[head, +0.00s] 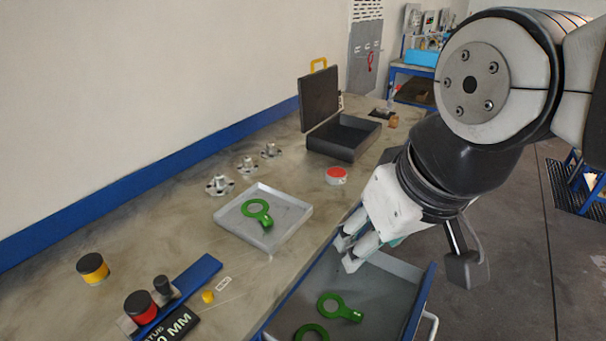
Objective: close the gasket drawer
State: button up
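The gasket drawer (421,300) stands open below the bench edge, with a grey inside and blue front. Its pale handle (432,326) shows at the lower right, partly cut off by the picture's bottom edge. Two green ring gaskets with tabs lie inside, one nearer the middle (355,315) and one cut off at the bottom edge (299,331). My gripper (345,254) is over the far part of the drawer, close to the bench edge. Its two pale fingertips are apart and nothing shows between them. I cannot tell whether the fingers touch the drawer.
On the bench are a grey tray (294,220) with a green gasket, a red-topped round tin (336,175), an open black case (343,148), several metal flanged fittings (219,184), and red and yellow capped pieces (141,307). Open floor (510,270) lies right of the drawer.

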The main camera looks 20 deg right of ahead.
aim_at(391, 293)
jog(key=k+l+z, duration=0.3)
jog(key=l, duration=0.25)
jog(key=k+l+u, duration=0.1)
jog(key=l+u, duration=0.4)
jog(key=l, duration=0.3)
jog(key=k+j+u, duration=0.2)
jog(key=j+u, duration=0.15)
